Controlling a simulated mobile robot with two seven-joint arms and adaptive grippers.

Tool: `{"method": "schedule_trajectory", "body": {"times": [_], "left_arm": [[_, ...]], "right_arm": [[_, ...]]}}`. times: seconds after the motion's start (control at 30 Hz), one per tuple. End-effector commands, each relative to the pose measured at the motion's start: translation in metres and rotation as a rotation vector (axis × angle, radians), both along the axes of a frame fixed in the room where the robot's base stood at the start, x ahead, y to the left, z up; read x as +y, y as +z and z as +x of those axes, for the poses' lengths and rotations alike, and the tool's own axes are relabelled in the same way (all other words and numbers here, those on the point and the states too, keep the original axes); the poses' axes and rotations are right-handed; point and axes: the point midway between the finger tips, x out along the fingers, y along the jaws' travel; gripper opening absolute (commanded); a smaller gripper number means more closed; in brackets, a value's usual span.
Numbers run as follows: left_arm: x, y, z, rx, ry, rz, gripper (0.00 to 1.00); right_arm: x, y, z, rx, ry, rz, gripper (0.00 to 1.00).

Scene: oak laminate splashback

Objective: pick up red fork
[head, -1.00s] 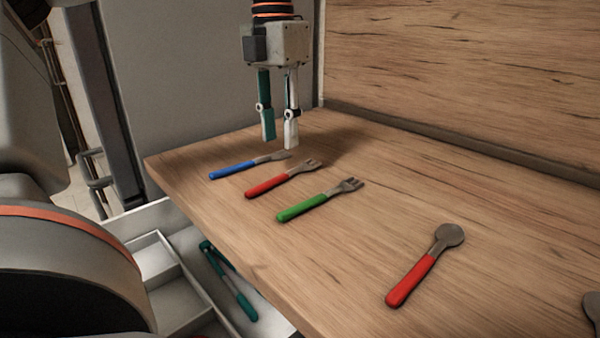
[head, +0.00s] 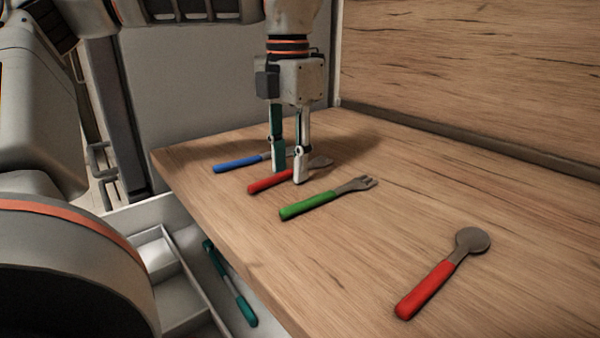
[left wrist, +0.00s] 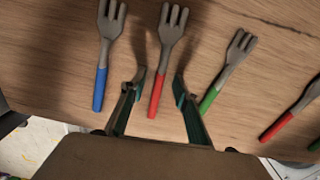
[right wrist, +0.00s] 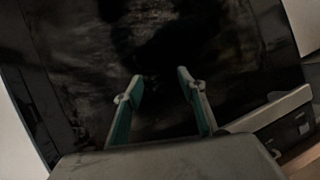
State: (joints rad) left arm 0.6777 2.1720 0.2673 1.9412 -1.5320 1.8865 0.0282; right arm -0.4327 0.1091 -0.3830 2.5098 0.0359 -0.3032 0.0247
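The red fork (head: 268,181) lies on the wooden counter between a blue-handled fork and a green-handled fork. In the left wrist view the red fork (left wrist: 160,75) has its tines pointing up the picture. My left gripper (head: 288,176) is open and low over it, its fingers hiding part of the fork in the head view. In the left wrist view the left gripper's fingertips (left wrist: 160,80) stand on either side of the fork's handle, apart from it. My right gripper (right wrist: 157,82) shows open and empty in the right wrist view, facing a dark surface.
The blue fork (head: 238,163) and green fork (head: 310,203) lie close on either side. A red-handled spoon (head: 430,285) lies nearer the front right. The counter's right part is mostly clear.

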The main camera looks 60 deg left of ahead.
Motion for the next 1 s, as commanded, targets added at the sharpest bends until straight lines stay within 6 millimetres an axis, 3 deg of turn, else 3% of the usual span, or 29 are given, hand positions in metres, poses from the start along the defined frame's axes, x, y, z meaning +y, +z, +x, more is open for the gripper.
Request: {"method": "schedule_trajectory", "body": {"times": [0.07,0.2,0.67,0.87,1.0], "left_arm": [[0.000,0.001,0.000,-0.001,0.000,0.000,0.31],[0.000,0.001,0.000,0.000,0.000,-0.001,0.00],[0.000,0.005,0.000,-0.001,0.001,-0.001,0.00],[0.001,0.028,-0.001,-0.006,0.002,0.002,0.00],[0.001,0.058,-0.001,-0.012,0.004,0.003,0.00]], "right_arm": [[0.000,0.001,0.000,-0.002,0.000,0.001,0.40],[0.000,0.001,0.000,-0.001,0.000,-0.001,0.40],[0.000,0.002,0.001,-0.004,0.003,-0.008,0.40],[-0.005,0.008,0.005,-0.023,0.014,-0.051,0.40],[-0.013,0.015,0.010,-0.048,0.031,-0.111,0.40]]}}
